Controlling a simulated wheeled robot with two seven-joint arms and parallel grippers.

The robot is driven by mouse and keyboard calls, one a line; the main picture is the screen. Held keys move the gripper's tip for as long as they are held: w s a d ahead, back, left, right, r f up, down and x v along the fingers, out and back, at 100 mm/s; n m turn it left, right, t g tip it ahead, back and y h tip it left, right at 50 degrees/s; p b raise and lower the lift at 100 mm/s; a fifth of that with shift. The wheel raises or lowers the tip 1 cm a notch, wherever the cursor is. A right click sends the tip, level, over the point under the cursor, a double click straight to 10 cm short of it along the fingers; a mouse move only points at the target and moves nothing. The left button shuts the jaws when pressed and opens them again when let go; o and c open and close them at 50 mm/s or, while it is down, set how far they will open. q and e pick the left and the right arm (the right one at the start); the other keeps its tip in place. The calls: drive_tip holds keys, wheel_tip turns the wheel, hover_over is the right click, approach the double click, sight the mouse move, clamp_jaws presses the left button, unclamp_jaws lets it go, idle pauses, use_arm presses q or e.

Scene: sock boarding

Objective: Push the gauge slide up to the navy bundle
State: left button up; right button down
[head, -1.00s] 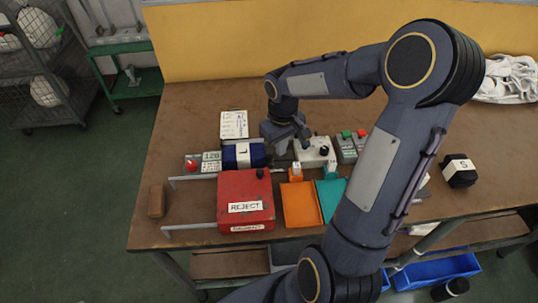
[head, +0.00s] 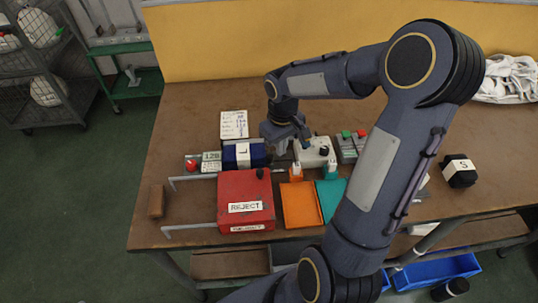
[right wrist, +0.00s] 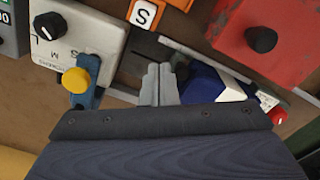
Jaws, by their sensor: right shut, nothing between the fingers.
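The navy bundle (head: 243,155) with a white L label lies on the table behind the red REJECT box. It also shows in the right wrist view (right wrist: 207,86), just right of my fingers. My right gripper (head: 284,148) is low beside the bundle's right end, shut and empty. Its closed fingertips (right wrist: 158,78) point down at the table. A small dark piece (right wrist: 180,70), perhaps the gauge slide, sits between fingertips and bundle; I cannot tell whether they touch. My gripper hides this spot in the head view. My left gripper is not in view.
The red REJECT box (head: 245,198), orange tray (head: 300,205) and teal tray (head: 329,195) stand in front. A white box (head: 310,157) with a black knob is close on the right. A blue piece with a yellow knob (right wrist: 76,80) stands near my fingers.

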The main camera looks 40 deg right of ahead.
drive_tip(key=shift+f, duration=0.1)
idle(0.3)
drive_tip(key=shift+f+b, duration=0.65)
drive_tip(key=shift+f, duration=0.1)
drive_tip(key=shift+a, duration=0.15)
drive_tip(key=shift+w+a, duration=0.2)
idle(0.4)
drive_tip(key=shift+w+a, duration=0.15)
drive_tip(key=shift+a, duration=0.1)
idle(0.8)
drive_tip(key=shift+d+r, duration=0.1)
drive_tip(key=shift+d, duration=0.05)
drive_tip(key=shift+s+d, duration=0.25)
drive_tip(key=shift+d, duration=0.05)
